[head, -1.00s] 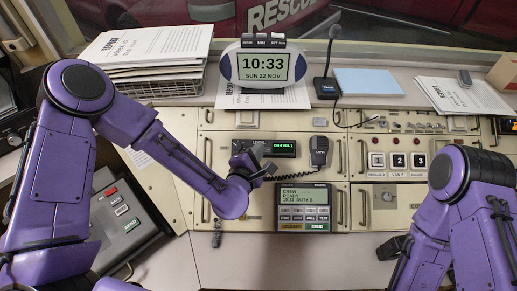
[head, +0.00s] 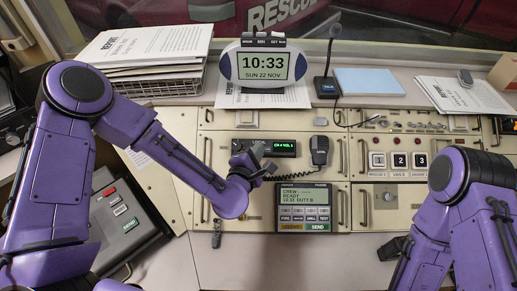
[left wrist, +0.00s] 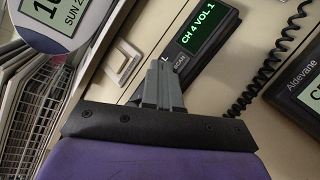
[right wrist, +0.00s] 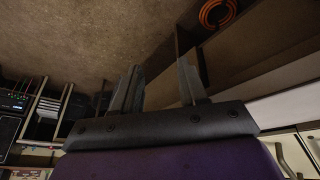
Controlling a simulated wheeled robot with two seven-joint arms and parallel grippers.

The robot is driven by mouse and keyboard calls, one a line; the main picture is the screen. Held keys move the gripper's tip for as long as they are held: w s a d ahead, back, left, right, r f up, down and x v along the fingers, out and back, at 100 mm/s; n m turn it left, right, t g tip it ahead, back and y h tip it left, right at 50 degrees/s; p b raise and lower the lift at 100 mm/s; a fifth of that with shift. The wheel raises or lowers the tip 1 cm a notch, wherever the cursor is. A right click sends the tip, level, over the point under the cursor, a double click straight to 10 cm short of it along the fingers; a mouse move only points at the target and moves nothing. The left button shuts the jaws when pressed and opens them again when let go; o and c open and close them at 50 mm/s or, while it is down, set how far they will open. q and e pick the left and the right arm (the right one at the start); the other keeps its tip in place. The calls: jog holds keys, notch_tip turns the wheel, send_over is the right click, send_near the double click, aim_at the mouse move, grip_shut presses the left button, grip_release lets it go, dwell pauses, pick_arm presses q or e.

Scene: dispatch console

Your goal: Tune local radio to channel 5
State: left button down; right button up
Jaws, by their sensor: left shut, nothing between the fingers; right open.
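The local radio (head: 283,148) is a black unit in the console with a green display. In the left wrist view its display (left wrist: 208,33) reads CH 4 VOL 1, with a SCAN label beside it. My left gripper (left wrist: 158,65) is shut and empty, its fingertips at the radio's left end. The fingers hide that part of the radio, and I cannot tell whether they touch it. My right gripper (right wrist: 160,75) is open and empty, away from the radio.
A black handset (head: 319,150) with a coiled cord hangs right of the radio. A clock (head: 263,66) and a desk microphone (head: 327,86) stand behind. Papers in a wire tray (head: 160,88) are at the back left.

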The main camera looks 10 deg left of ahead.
pick_arm(q)
jog(key=shift+w+f, duration=0.15)
jog(key=shift+f, duration=0.05)
jog(key=shift+r, duration=0.15)
dwell(0.3)
jog(key=shift+s+r, duration=0.4)
jog(key=shift+r, duration=0.05)
jog(key=s+r+p, duration=0.1)
jog(key=r+p, duration=0.1)
jog(key=s+r+p, duration=0.1)
jog(key=r, duration=0.1)
jog(key=shift+s+d+r, duration=0.1)
jog(key=shift+s+d, duration=0.2)
jog(key=shift+s, duration=0.05)
